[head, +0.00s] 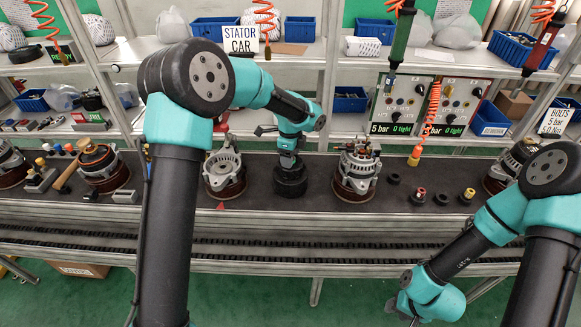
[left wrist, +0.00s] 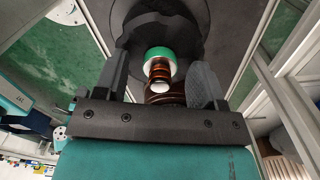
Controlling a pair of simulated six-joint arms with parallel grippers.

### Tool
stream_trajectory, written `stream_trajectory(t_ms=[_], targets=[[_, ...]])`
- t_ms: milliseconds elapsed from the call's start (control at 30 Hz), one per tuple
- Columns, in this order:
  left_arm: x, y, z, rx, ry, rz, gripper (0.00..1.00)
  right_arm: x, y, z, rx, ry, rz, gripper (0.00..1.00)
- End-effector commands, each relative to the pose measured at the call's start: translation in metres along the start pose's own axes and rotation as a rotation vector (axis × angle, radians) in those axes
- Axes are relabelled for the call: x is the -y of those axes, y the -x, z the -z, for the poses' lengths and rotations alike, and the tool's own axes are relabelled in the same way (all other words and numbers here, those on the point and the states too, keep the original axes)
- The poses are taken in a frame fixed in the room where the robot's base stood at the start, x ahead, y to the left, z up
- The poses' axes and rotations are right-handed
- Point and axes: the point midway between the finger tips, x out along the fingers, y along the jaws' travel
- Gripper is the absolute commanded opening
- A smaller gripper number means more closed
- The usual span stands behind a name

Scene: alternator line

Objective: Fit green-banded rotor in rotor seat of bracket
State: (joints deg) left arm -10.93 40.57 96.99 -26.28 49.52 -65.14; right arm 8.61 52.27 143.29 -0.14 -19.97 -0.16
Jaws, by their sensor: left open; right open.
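My left gripper (head: 289,162) points down over a black round stand (head: 290,183) in the middle of the line. In the left wrist view the open fingers (left wrist: 160,78) stand on either side of the green-banded rotor (left wrist: 160,53), with a gap showing beside its shaft. The rotor's lower part is hidden. An open metal housing (head: 224,172), which looks like the bracket, stands on a brown base to the left of the stand. Its seat is too small to make out. My right gripper (head: 400,311) is low at the front, small and partly hidden, and away from the parts.
Another alternator unit (head: 357,168) stands right of the stand. Small coloured-topped parts (head: 443,197) lie further right. A wooden-handled mallet (head: 68,175) and more units are at the left. A conveyor rail (head: 300,238) runs along the front. Orange coiled cords (head: 431,118) hang above.

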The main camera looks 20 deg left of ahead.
Motion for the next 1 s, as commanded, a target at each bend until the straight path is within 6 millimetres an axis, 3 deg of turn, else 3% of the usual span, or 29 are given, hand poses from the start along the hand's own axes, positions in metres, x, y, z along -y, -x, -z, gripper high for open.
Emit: stream_trajectory(t_ms=[167,833,1000], targets=[[0.0001,0.0002,0.0001,0.0,0.0,0.0,0.64,0.0,0.0,0.0,0.0,0.0,0.0,0.43],[0.0,0.0002,0.0,0.0,0.0,0.0,0.0,0.0,0.0,0.0,0.0,0.0,0.0,0.43],[0.0,0.0002,0.0001,0.0,0.0,0.0,0.0,0.0,0.0,0.0,0.0,0.0,0.0,0.43]])
